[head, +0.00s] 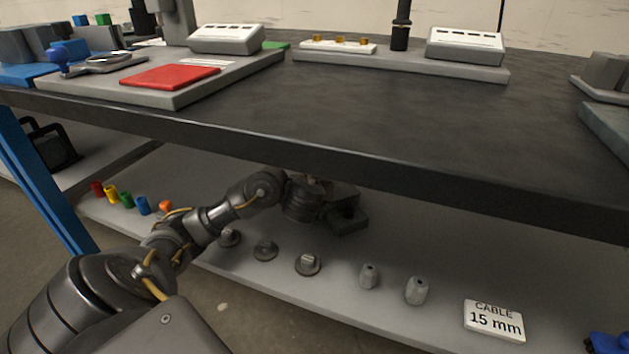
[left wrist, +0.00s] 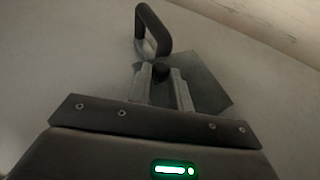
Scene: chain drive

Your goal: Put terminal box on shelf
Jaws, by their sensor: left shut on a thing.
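A dark grey box (head: 347,218), which I take for the terminal box, is at the end of my left arm under the tabletop, over the lower shelf (head: 215,190). My left gripper (head: 312,186) is partly hidden by the arm and table edge. In the left wrist view the two fingers (left wrist: 161,88) are shut on a part with a round black knob, with the dark grey box body (left wrist: 208,82) behind and to the right. Whether the box touches the shelf cannot be told. My right gripper is not in view.
On the lower shelf stand several coloured cylinders (head: 126,200), several grey round fittings (head: 308,264) and a "CABLE 15 mm" sign (head: 493,320). The tabletop's front edge (head: 300,150) hangs over the arm. A black loop handle (left wrist: 151,30) shows in the wrist view.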

